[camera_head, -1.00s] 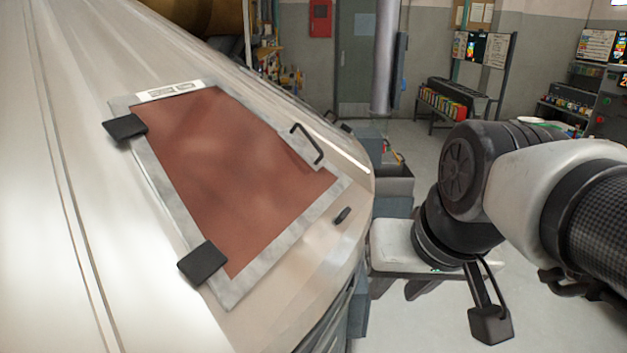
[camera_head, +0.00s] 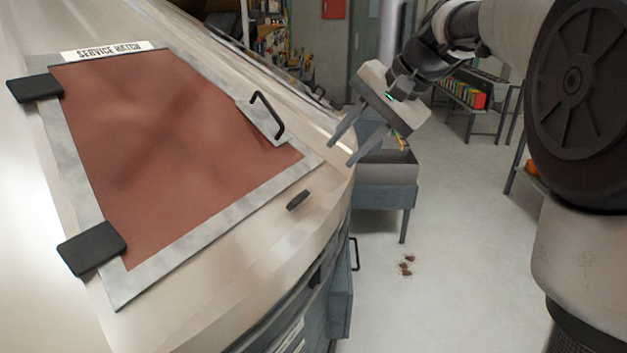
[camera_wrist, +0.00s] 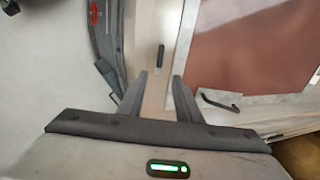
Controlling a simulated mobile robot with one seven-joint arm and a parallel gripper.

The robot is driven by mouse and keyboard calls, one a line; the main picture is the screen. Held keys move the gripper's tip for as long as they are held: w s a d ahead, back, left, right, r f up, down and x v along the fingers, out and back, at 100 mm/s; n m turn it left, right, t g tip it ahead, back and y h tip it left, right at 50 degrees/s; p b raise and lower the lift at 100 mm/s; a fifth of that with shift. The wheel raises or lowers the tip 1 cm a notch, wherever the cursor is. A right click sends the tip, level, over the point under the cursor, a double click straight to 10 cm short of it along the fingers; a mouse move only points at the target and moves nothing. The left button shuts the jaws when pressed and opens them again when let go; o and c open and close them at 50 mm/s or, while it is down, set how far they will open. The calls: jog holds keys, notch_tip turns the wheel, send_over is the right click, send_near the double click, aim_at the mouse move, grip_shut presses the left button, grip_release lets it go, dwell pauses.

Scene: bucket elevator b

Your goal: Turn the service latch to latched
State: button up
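The service latch appears to be the small black bar (camera_head: 298,200) on the pale metal casing, just outside the hatch frame. It also shows in the wrist view (camera_wrist: 160,58), ahead of and between my fingers. The service hatch (camera_head: 170,150) is a red-brown panel in a grey frame, lying closed on the sloped casing, with a black handle (camera_head: 268,114) near its right edge. My gripper (camera_head: 341,147) is above and right of the latch in the head view, apart from it. Its two fingers (camera_wrist: 158,88) are spread with nothing between them.
Two black hinge blocks (camera_head: 92,248) sit on the hatch's left side. A grey bin on a stand (camera_head: 385,185) is right of the casing. A rack of coloured items (camera_head: 465,95) stands behind. The floor (camera_head: 450,270) at lower right is mostly clear.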

aim_at(302, 196)
jog(key=b+x, duration=0.2)
jog(key=x, duration=1.5)
jog(key=shift+f, duration=0.15)
grip_shut()
